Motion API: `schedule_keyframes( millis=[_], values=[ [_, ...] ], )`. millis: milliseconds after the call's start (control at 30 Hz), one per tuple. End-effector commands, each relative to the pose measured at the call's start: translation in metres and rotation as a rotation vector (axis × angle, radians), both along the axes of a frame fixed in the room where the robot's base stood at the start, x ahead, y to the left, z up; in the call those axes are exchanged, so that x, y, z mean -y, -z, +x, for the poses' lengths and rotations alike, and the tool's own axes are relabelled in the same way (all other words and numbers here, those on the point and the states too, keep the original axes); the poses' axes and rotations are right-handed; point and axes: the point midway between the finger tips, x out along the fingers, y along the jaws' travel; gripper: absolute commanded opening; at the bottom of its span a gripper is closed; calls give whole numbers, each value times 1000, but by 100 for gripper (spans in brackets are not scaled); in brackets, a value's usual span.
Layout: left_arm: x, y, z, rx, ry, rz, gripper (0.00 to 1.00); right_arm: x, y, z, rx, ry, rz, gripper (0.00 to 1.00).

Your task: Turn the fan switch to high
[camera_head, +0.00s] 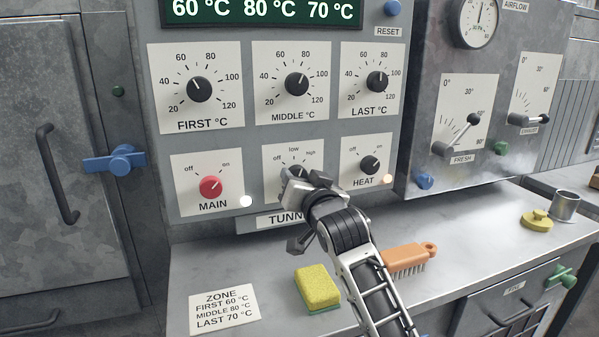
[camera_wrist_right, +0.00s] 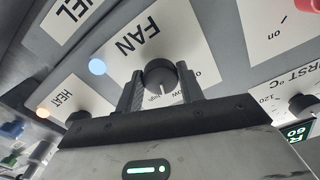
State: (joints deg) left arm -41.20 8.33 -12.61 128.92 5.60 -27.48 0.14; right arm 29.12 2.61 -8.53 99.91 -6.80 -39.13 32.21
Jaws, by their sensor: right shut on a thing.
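The fan switch is a dark round knob (camera_head: 297,171) on a white plate in the middle of the lower row, marked off, low and high. In the right wrist view the knob (camera_wrist_right: 161,74) sits between the two fingers of my right gripper (camera_wrist_right: 160,88), under the word FAN, seen upside down. My right gripper (camera_head: 292,180) is shut on the knob and covers its lower part and label in the head view. The knob's white pointer line shows in the wrist view, pointing between low and high. My left gripper is not in view.
The red MAIN knob (camera_head: 210,187) is to the left and the HEAT knob (camera_head: 369,165) close on the right. A yellow sponge (camera_head: 317,288), an orange brush (camera_head: 408,258) and a zone card (camera_head: 224,308) lie on the metal counter (camera_head: 470,245) below.

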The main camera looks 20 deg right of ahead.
Motion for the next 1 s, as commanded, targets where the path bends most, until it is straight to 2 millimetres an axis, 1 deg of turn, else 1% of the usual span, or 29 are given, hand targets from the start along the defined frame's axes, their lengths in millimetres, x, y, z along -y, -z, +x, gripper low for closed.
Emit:
schedule_keyframes(
  millis=[33, 200, 500, 700, 1000],
  values=[
    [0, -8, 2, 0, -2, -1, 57, -1, -3, 0, -6, 0, 47, 15],
    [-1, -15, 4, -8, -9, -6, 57, -1, -3, 0, -10, -1, 185, 15],
    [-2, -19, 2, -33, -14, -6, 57, -1, -2, 0, -17, 0, 364, 15],
    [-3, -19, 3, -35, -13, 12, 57, -1, -1, 0, -17, 0, 424, 15],
    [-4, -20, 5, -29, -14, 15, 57, -1, 0, 0, -16, 0, 446, 15]
  ],
)
